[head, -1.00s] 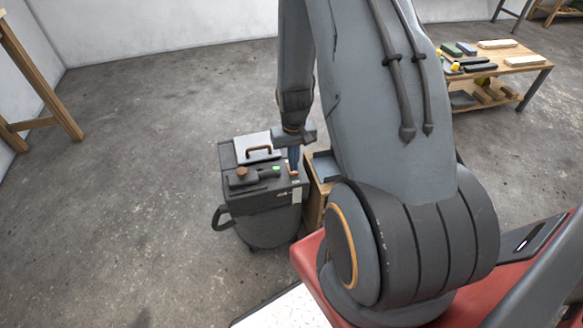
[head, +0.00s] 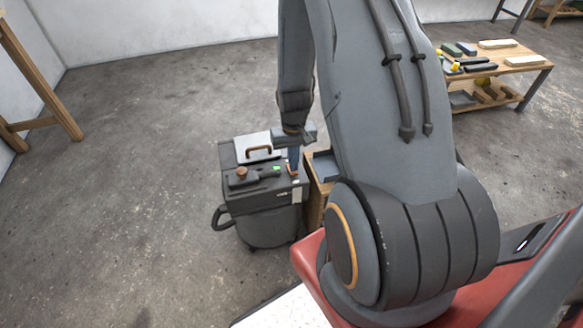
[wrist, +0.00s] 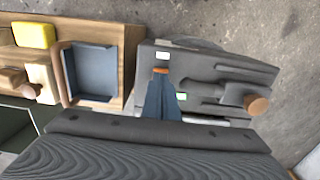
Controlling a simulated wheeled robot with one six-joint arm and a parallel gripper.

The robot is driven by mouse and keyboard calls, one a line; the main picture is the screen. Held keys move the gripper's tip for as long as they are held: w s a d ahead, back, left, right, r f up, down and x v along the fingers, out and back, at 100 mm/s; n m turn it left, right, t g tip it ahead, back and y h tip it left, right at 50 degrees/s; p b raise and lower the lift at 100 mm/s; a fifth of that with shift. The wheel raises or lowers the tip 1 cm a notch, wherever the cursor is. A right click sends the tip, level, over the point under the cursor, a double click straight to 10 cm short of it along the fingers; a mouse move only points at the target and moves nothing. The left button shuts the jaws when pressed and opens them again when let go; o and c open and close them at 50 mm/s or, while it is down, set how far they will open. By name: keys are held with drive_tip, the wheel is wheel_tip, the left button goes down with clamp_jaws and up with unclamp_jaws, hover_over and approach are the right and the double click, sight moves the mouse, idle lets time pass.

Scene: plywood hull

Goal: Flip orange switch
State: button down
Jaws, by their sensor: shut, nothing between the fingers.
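The orange switch (wrist: 160,70) is a small orange piece on the top of a dark grey machine (wrist: 205,62). In the head view the machine (head: 262,190) stands on the floor, and a bit of orange (head: 294,174) shows at its right edge. My gripper (wrist: 161,84) is shut and empty, its blue fingers pointing at the switch with the tips right beside it. I cannot tell whether they touch. In the head view my gripper (head: 293,167) is over the machine's right side. The fingers partly hide the switch.
The machine carries a knobbed lever (wrist: 256,104), a green light (wrist: 181,97) and a brown-handled lid (head: 258,149). A wooden bench with a blue-grey tray (wrist: 92,72) and a yellow block (wrist: 34,35) stands close beside it.

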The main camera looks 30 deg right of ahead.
drive_tip(key=shift+f, duration=0.6)
idle(0.3)
wheel_tip(320, 180, up, 7)
drive_tip(key=p, duration=0.5)
idle(0.4)
drive_tip(key=shift+r, duration=0.1)
drive_tip(key=s+a+r+n+p, duration=0.15)
drive_tip(key=a+r, duration=0.25)
drive_tip(key=r, duration=0.4)
drive_tip(key=s+a+r, duration=0.3)
drive_tip(key=a+r, duration=0.1)
drive_tip(key=r, duration=0.3)
drive_tip(key=s+a+r+n, duration=0.1)
drive_tip(key=s+a+r, duration=0.6)
drive_tip(key=s+r, duration=0.3)
drive_tip(key=shift+s+r+n+p, duration=0.35)
drive_tip(key=shift+r+p, duration=0.05)
drive_tip(key=shift+r, duration=0.25)
